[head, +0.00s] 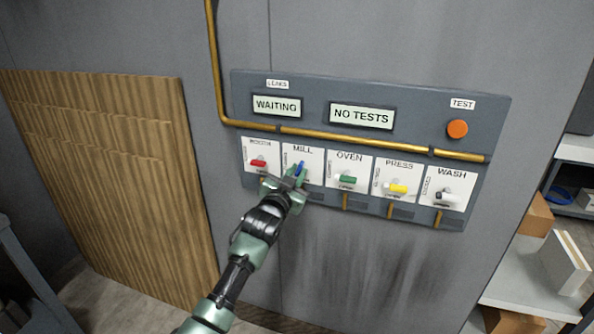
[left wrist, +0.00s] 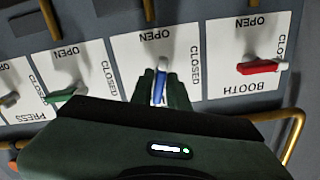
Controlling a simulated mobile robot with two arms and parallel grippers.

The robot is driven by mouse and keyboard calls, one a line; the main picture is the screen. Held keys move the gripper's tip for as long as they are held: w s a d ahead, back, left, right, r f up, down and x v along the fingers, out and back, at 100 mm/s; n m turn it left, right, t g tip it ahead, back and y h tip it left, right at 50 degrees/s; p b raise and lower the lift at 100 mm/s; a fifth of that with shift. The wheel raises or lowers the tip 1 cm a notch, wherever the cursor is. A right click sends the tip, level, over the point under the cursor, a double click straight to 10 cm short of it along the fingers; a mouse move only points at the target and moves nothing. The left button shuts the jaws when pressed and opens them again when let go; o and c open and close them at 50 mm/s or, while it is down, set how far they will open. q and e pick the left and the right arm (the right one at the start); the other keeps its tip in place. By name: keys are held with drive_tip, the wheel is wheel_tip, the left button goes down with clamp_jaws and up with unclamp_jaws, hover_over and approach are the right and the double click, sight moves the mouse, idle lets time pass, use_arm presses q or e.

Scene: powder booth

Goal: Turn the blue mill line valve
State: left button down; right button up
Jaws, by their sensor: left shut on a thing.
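The blue mill valve handle (head: 300,168) is on the white MILL plate (head: 303,154), second from the left on the wall panel. My left gripper (head: 295,177) is at this plate and shut on the blue handle. In the left wrist view the blue handle (left wrist: 160,83) stands between the two green fingers (left wrist: 160,88), roughly upright in the picture, with OPEN printed above it and CLOSED to its right. The finger tips partly hide the handle. My right gripper is in neither view.
Two displays read WAITING (head: 277,106) and NO TESTS (head: 361,115). An orange button (head: 457,128) is upper right. A brass pipe (head: 355,140) crosses above the plates.

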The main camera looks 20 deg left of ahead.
use_arm(q)
drive_tip(key=shift+f+n+p, duration=0.2)
drive_tip(key=shift+n+p, duration=0.45)
drive_tip(key=shift+n, duration=1.25)
drive_tip(key=c, duration=1.5)
unclamp_jaws()
drive_tip(key=shift+r, duration=0.1)
drive_tip(key=s, duration=0.8)
drive_tip(key=shift+a, duration=0.15)
drive_tip(key=shift+w, duration=0.1)
